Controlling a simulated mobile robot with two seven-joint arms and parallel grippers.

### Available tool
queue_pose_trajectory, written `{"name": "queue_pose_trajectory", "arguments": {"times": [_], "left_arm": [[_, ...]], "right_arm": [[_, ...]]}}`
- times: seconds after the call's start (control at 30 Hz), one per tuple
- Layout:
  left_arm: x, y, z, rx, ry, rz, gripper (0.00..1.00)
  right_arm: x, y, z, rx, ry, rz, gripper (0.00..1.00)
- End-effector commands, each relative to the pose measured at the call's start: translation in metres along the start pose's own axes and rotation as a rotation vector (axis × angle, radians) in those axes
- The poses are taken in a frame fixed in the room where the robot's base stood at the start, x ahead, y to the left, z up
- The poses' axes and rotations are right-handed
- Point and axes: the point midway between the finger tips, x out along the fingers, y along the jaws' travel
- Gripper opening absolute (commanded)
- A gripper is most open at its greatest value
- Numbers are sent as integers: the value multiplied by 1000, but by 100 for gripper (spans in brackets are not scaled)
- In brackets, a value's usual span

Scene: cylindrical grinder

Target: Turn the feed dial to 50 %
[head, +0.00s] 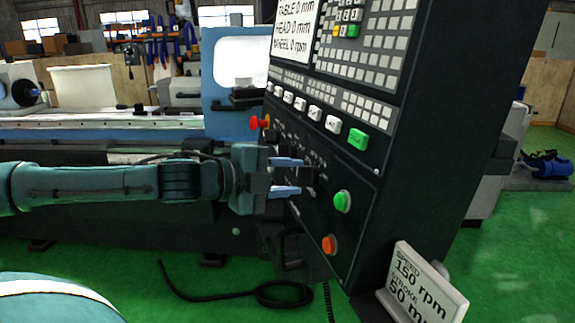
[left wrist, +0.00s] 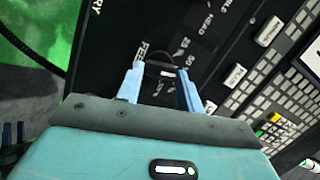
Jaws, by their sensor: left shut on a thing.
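The feed dial (head: 308,174) is a dark knob on the side panel of the black control cabinet. My left gripper (head: 297,176) reaches it from the left, with its two blue fingers one above the other. In the left wrist view the dial (left wrist: 160,70) sits between the fingertips of my left gripper (left wrist: 160,78), which is shut on it. The word FEED and scale marks, with 25 readable, show around it. The dial's pointer is not clear. What may be my right gripper (left wrist: 13,134) shows small at the left edge of the left wrist view.
A green button (head: 342,201) and an orange button (head: 329,244) sit below right of the dial. A red knob (head: 255,123) and a row of white keys are above. A sign (head: 425,285) reading 150 rpm stands at the lower right. A black cable (head: 235,296) lies on the green floor.

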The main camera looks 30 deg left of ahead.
Motion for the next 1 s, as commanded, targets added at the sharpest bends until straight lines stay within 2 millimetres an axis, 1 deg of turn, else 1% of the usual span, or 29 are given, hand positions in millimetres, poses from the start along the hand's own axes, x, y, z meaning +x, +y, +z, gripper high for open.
{"name": "queue_pose_trajectory", "arguments": {"times": [0.03, 0.17, 0.73, 0.77, 1.0], "left_arm": [[0, -3, 0, -20, 0, 4, 14], [0, -2, 0, -60, -1, 12, 14], [0, 0, 1, -89, -1, 18, 14], [0, 0, 1, -89, -1, 18, 37], [0, 0, 0, -88, 0, 18, 57]], "right_arm": [[-2, 2, -2, 1, -7, 6, 36], [-2, 8, -2, 9, -14, 21, 36], [0, 7, -3, 25, -16, 27, 36], [0, 7, -2, 25, -16, 26, 36], [0, 7, -2, 22, -16, 26, 36]]}}
